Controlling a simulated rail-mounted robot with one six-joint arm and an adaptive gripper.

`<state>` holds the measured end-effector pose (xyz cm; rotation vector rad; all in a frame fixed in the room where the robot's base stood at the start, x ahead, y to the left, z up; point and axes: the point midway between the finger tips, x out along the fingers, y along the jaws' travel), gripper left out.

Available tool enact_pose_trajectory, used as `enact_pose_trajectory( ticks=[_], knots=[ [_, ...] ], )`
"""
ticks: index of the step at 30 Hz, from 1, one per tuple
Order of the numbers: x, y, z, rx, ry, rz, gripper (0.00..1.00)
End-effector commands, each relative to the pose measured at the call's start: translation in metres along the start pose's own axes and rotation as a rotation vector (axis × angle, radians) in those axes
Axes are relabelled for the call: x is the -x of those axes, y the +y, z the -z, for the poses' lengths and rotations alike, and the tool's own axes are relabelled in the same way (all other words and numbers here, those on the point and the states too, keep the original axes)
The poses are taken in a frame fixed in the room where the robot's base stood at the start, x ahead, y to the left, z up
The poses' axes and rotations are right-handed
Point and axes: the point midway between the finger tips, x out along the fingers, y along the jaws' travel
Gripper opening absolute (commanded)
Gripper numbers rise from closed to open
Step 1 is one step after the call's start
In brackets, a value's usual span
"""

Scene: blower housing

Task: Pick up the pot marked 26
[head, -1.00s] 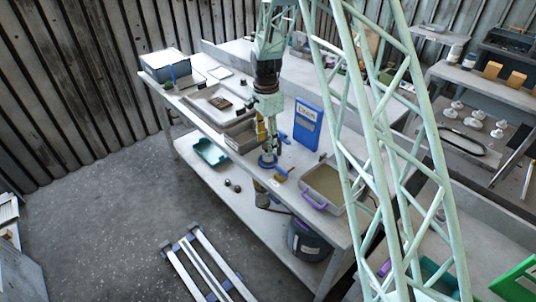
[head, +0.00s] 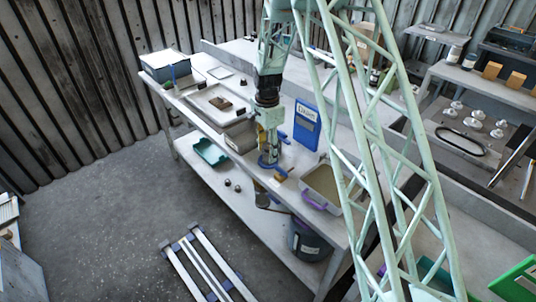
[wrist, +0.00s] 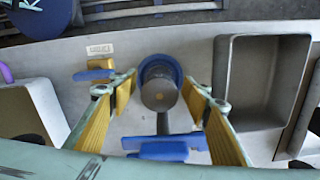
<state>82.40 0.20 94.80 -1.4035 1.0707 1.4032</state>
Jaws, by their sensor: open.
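A grey, round, pot-like piece with a blue ring (wrist: 160,97) stands on the bench, centred between my fingers in the wrist view. Its blue base also shows in the head view (head: 267,163). I cannot read a 26 on it. My gripper (wrist: 160,84) is open, with its yellow-padded fingers on the left and right of the piece and a gap on each side. In the head view my gripper (head: 268,143) points down over the bench, partly hiding the piece.
A yellow block with a blue part (wrist: 98,68) lies left of the piece. A blue tool (wrist: 165,149) lies below it in the wrist view. A grey bin (wrist: 222,85) stands to the right. A purple-handled tray (head: 314,203) and blue sign (head: 308,123) stand nearby.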

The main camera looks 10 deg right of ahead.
Motion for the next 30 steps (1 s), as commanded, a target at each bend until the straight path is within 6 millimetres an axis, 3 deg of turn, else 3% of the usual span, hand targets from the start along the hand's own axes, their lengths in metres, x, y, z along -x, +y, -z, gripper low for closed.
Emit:
enact_pose_trajectory(
  ticks=[16, 25, 30],
  knots=[
    [-0.0001, 0.0001, -0.0001, 0.0, 0.0, 0.0, 0.43],
    [-0.0001, 0.0001, -0.0001, 0.0, 0.0, 0.0, 0.15],
    [0.0002, -0.0001, 0.0, 0.0, 0.0, 0.0, 0.13]
  ],
)
